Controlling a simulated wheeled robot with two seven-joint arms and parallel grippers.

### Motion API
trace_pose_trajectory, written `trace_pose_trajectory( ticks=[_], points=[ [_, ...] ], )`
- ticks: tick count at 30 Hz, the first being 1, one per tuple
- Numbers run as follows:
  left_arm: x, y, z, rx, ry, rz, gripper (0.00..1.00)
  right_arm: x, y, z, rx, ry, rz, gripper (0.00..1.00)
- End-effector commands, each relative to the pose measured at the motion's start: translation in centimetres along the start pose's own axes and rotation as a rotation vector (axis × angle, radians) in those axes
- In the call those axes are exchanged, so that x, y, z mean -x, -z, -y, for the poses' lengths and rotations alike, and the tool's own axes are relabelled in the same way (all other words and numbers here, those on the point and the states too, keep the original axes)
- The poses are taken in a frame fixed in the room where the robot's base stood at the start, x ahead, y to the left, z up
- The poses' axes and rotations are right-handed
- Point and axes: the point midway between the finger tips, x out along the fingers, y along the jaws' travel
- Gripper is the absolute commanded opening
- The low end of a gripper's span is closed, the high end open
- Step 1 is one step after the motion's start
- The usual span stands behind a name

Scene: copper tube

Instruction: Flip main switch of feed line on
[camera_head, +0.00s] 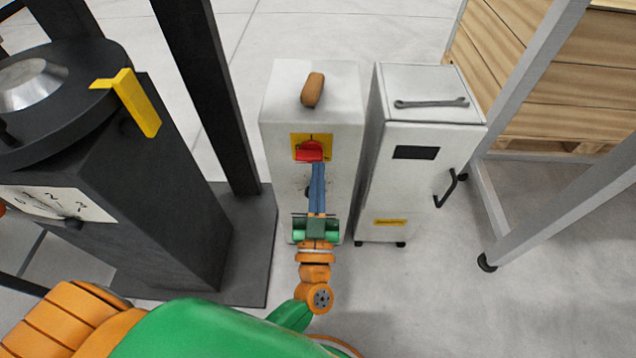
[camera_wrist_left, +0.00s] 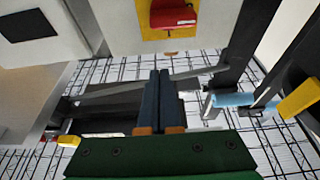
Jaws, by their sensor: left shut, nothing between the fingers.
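The main switch is a red rotary handle (camera_head: 309,151) on a yellow plate (camera_head: 325,139), on the front of a light grey cabinet (camera_head: 280,205). In the left wrist view the red handle (camera_wrist_left: 172,14) and yellow plate (camera_wrist_left: 150,42) show at the top. My left gripper (camera_head: 317,168) has its long blue fingers shut and empty. In the head view the fingertips appear just below the red handle; I cannot tell whether they touch it. In the wrist view the fingertips (camera_wrist_left: 160,75) lie below the handle, with a gap. My right gripper is not in view.
A brown handle-like object (camera_head: 313,89) lies on the cabinet top. A second grey cabinet (camera_head: 405,180) with a wrench (camera_head: 431,103) on it stands close at right. A dark machine with a yellow bracket (camera_head: 136,101) stands at left. A metal frame and wooden crate (camera_head: 560,85) are at right.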

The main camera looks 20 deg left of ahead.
Motion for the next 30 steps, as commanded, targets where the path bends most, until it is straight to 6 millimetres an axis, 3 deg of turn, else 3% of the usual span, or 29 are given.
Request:
trace_pose_trajectory(
  ticks=[8,10,15,30],
  points=[
    [-6.1,0.1,0.0,0.001,0.000,-0.004,0.00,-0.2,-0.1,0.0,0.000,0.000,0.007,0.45],
    [-5.1,-2.1,0.0,-0.001,-0.002,0.002,0.00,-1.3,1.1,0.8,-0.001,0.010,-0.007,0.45],
    [-4.5,-3.6,0.0,-0.002,-0.001,0.000,0.00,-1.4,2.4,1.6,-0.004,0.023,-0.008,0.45],
    [-4.4,-3.8,0.0,-0.007,-0.002,0.001,0.00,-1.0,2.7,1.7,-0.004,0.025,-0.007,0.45]
  ],
)
